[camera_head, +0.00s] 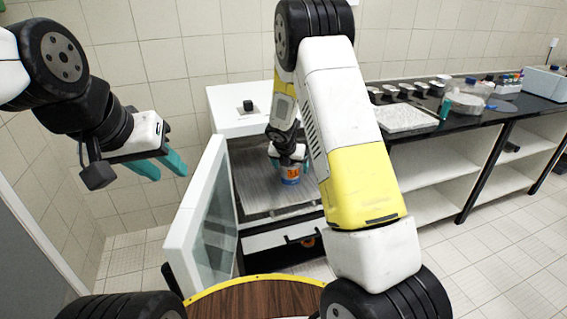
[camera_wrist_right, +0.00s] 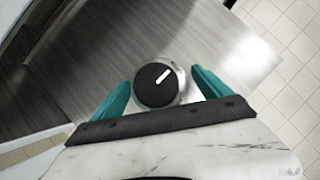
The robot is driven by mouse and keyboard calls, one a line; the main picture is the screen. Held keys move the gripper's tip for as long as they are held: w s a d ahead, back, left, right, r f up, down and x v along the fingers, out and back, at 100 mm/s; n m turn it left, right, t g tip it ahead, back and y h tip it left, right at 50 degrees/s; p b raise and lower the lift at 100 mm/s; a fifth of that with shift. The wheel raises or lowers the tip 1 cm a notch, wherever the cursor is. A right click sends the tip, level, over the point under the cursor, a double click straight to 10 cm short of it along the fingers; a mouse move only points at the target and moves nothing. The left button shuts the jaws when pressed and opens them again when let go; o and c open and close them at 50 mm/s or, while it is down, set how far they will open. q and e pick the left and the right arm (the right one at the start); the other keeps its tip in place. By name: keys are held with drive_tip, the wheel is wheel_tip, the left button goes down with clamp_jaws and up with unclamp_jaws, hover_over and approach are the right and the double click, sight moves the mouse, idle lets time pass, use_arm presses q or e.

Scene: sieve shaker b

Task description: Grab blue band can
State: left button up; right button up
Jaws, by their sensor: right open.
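The can (camera_head: 291,174) has an orange label and a blue band low on its side. It stands upright on the grey floor of the white cabinet in the head view. In the right wrist view its round black top with a white mark (camera_wrist_right: 155,86) sits between the teal fingers. My right gripper (camera_head: 289,160) is open over the can, with one finger on either side. Whether the fingers touch it cannot be told. My left gripper (camera_head: 164,166) is open and empty, in the air to the left of the cabinet.
The cabinet door (camera_head: 203,205) stands open on the left, close to my left gripper. A drawer (camera_head: 270,238) is below the chamber. A black counter (camera_head: 470,125) on the right holds several small dishes, a white slab (camera_head: 408,118) and other items.

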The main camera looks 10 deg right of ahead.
clamp_jaws()
idle(0.3)
drive_tip(key=shift+r, duration=0.25)
